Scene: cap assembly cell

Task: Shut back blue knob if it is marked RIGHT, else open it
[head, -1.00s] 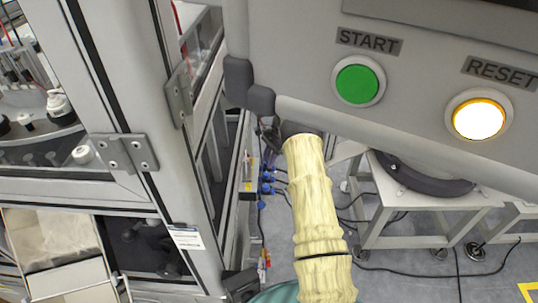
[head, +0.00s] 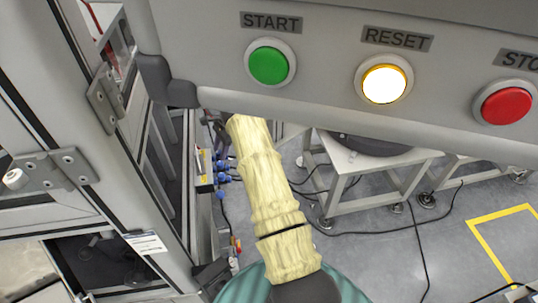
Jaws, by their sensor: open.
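Several small blue knobs (head: 224,165) sit on a pale block (head: 203,168) low beside the cabinet frame, left of my arm. They are small, and I cannot make out their positions or which is the back one. No RIGHT mark is readable on them. My arm in its cream sleeve reaches up under the button panel. A small dark part of my gripper (head: 214,118) shows at the sleeve's far end, just beyond the knobs in the picture. The panel edge hides most of it. Its fingertips are not clear, and I see nothing held.
A grey panel with a green START button (head: 269,65), a lit RESET button (head: 384,83) and a red STOP button (head: 506,103) overhangs the top. The cabinet post (head: 110,130) stands left. Right are a metal stand (head: 345,185), floor cables and open floor.

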